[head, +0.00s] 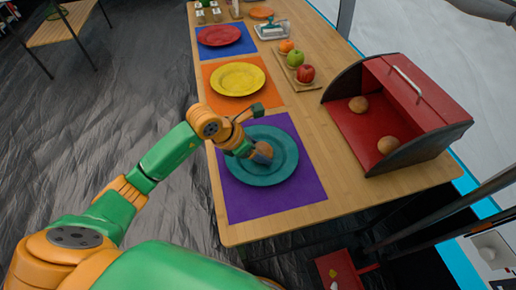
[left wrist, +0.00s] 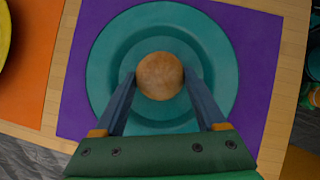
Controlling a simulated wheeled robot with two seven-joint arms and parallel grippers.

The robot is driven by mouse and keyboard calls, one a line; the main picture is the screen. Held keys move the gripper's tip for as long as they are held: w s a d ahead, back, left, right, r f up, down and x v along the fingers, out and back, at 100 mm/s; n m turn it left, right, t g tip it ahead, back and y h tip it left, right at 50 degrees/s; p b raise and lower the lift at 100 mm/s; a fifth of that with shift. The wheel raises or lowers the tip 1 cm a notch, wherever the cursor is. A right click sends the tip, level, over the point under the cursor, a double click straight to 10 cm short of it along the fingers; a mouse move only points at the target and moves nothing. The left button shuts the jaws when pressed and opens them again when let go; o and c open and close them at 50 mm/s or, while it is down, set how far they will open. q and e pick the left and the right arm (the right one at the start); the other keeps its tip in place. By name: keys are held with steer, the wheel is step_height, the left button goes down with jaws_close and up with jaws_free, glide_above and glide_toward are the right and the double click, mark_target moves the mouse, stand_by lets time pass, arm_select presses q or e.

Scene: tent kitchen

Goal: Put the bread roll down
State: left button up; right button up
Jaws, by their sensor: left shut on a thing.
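The bread roll (head: 263,151) is round and brown. My left gripper (head: 254,154) is shut on it, over the teal plate (head: 286,172). In the left wrist view the roll (left wrist: 159,76) sits between the two fingertips (left wrist: 160,82), in front of the middle of the teal plate (left wrist: 103,65). I cannot tell whether the roll touches the plate. The plate lies on a purple mat (head: 245,206). My right gripper is not in view.
A red bread box (head: 415,92) with two rolls inside stands open at the right. A yellow plate (head: 237,79) on an orange mat and a red plate (head: 219,35) on a blue mat lie farther back. Fruit, including a red apple (head: 305,73), sits on a board.

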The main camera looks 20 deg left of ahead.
arm_select(q)
steer(key=shift+f, duration=0.15)
steer(key=o, duration=1.2)
steer(key=shift+o, duration=0.2)
steer(key=shift+r, duration=0.35)
steer(key=v, duration=1.1)
steer(key=shift+s+a+r+p, duration=0.2)
steer(key=shift+s+r+p, duration=0.05)
steer(key=shift+p, duration=0.05)
